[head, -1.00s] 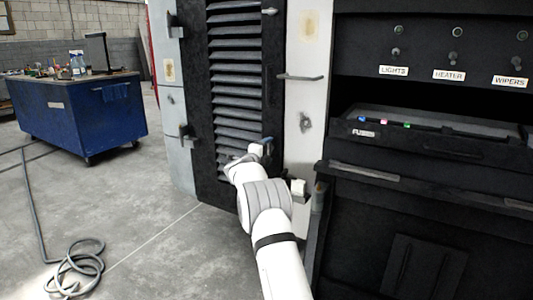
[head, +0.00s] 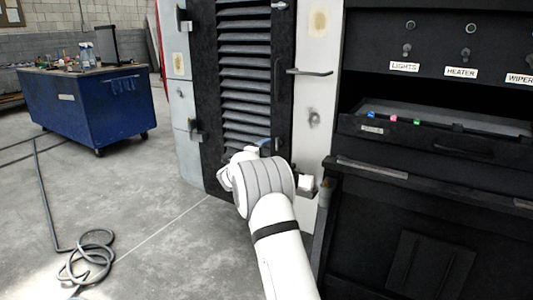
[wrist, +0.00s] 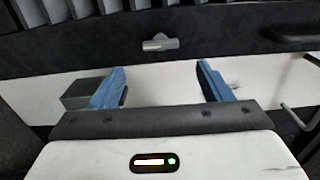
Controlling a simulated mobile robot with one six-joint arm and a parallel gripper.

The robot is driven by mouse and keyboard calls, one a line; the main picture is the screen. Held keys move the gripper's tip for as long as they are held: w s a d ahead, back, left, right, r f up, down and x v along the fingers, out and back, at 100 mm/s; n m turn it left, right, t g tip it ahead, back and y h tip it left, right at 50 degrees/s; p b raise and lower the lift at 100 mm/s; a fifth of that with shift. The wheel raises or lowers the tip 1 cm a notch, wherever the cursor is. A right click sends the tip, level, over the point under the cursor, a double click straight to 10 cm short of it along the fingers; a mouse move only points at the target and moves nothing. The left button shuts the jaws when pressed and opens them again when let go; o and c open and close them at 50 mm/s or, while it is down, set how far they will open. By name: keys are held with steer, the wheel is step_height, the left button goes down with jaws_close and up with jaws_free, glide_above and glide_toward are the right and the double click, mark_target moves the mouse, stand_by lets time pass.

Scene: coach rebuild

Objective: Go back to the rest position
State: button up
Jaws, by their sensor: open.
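My gripper shows in the wrist view (wrist: 160,88), its two blue fingers spread apart with nothing between them. Beyond the fingers is a white panel, and above it a small grey latch handle (wrist: 160,42) on a dark frame. In the head view my white arm reaches up from the bottom toward the black louvred door (head: 243,85); the arm's own links hide most of the gripper there. I cannot tell from the head view how far the fingers are from the door.
A black console (head: 415,205) with labelled switches and a fuse drawer (head: 440,135) stands close on the right. A grey handle (head: 309,72) sticks out from the white post. A blue workbench (head: 88,108) stands at the back left. A hose (head: 88,258) lies coiled on otherwise open floor.

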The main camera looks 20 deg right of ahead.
steer(key=s+a+r+n+t+y+p, duration=0.2)
steer(key=a+r+n+y+p, duration=0.25)
steer(key=r, duration=0.35)
steer(key=s+a+r+n+t+y+p, duration=0.25)
steer(key=a+r+n+p, duration=0.25)
steer(key=r, duration=0.3)
steer(key=s+a+r+n+g+y+p, duration=0.3)
steer(key=s+a+r+n+y+p, duration=0.4)
steer(key=s, duration=0.3)
steer(key=s+a+n+g+p, duration=0.1)
steer(key=s+n+g+p, duration=0.4)
steer(key=s, duration=1.4)
steer(key=s+a+r+n+g+p, duration=0.1)
steer(key=s+n+g+p, duration=0.4)
steer(key=s, duration=1.4)
steer(key=shift+s+a+r+n+p, duration=0.25)
steer(key=shift+a+n+p, duration=0.2)
steer(key=shift+n+p, duration=0.65)
steer(key=shift+c, duration=0.4)
